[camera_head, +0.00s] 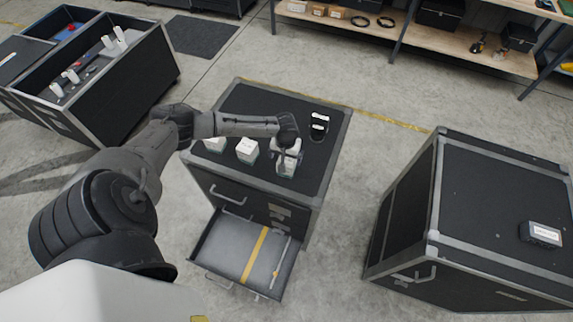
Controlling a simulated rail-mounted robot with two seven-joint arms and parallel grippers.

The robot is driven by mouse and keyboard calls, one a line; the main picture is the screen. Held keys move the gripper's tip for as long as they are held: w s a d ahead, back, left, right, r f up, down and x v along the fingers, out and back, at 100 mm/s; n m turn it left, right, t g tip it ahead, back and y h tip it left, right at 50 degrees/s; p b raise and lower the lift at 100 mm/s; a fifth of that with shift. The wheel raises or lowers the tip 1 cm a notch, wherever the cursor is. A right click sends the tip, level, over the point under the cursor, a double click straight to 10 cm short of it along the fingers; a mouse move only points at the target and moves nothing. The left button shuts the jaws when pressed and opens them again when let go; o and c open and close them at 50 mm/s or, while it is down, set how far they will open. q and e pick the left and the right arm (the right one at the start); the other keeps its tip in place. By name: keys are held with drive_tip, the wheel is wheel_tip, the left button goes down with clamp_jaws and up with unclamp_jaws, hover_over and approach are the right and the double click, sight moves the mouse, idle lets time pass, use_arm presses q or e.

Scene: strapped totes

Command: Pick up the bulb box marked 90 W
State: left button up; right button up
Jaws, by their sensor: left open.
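Several small white bulb boxes stand in a row on the black top of the middle cabinet (265,103): a left box (215,145), a middle box (247,151) and a right box (287,166). Their markings are too small to read, so I cannot tell which is 90 W. My left gripper (286,158) is open and points down at the right box, with its fingers at or around the upper part of that box. I cannot tell whether they touch it. The gripper partly hides the box. My right gripper is not in view.
A drawer (207,276) stands open at the cabinet's front, with a yellow strap across it. A closed black case (480,190) stands at right, an open tote (150,75) at left, shelves (450,45) behind.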

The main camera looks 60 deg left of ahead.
sight(287, 159)
use_arm(q)
drive_tip(key=shift+w+f, duration=0.2)
drive_tip(key=shift+f, duration=2.25)
drive_tip(key=shift+c, duration=0.2)
drive_tip(key=c, duration=1)
drive_tip(key=shift+r, duration=0.1)
